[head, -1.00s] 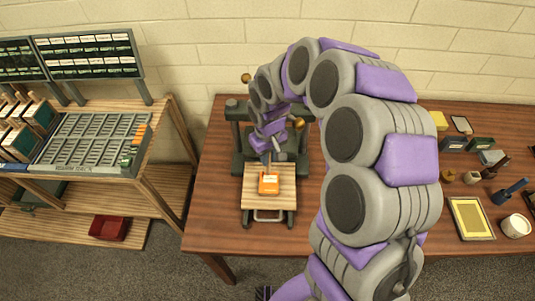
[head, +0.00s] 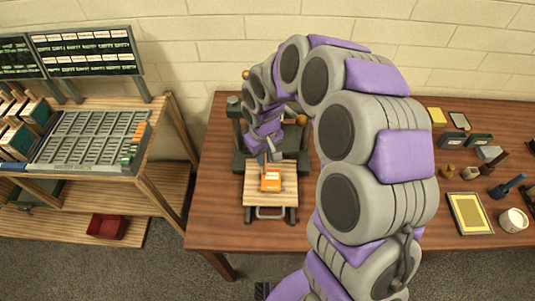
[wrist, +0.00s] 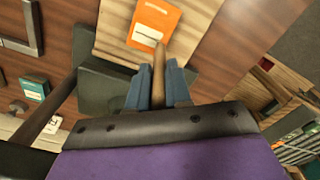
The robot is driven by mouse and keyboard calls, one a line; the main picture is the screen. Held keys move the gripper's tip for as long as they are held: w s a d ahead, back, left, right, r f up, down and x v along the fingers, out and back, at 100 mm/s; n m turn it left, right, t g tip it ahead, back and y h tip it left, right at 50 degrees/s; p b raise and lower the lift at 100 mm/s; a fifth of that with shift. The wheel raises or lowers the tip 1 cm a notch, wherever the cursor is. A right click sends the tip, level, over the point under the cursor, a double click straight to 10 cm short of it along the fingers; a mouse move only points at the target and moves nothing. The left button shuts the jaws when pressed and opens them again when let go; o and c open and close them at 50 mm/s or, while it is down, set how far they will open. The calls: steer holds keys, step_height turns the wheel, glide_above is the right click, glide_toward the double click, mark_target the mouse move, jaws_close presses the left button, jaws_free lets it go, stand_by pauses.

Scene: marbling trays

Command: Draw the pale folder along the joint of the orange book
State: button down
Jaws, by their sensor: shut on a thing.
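The orange book (head: 271,186) with a white label lies on the wooden board (head: 287,197) of the press. It also shows at the top of the wrist view (wrist: 150,18). My gripper (head: 270,155) is just behind the book in the head view. In the wrist view its blue fingers (wrist: 158,88) are shut on the pale folder (wrist: 158,66), a slim tan stick. The folder's tip overlaps the near edge of the book there. I cannot tell whether it presses on the book. In the head view the folder is too small to make out clearly.
The dark press frame (head: 240,140) stands around and behind the board. A yellow framed tray (head: 470,214), a white cup (head: 513,220) and several small tools lie at the table's right.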

steer(key=shift+a, duration=0.45)
steer(key=shift+s+d, duration=0.45)
steer(key=shift+d, duration=0.2)
steer(key=shift+s+f, duration=0.1)
steer(key=shift+s, duration=0.35)
stand_by(0.6)
steer(key=shift+s+p, duration=0.1)
steer(key=shift+p, duration=0.2)
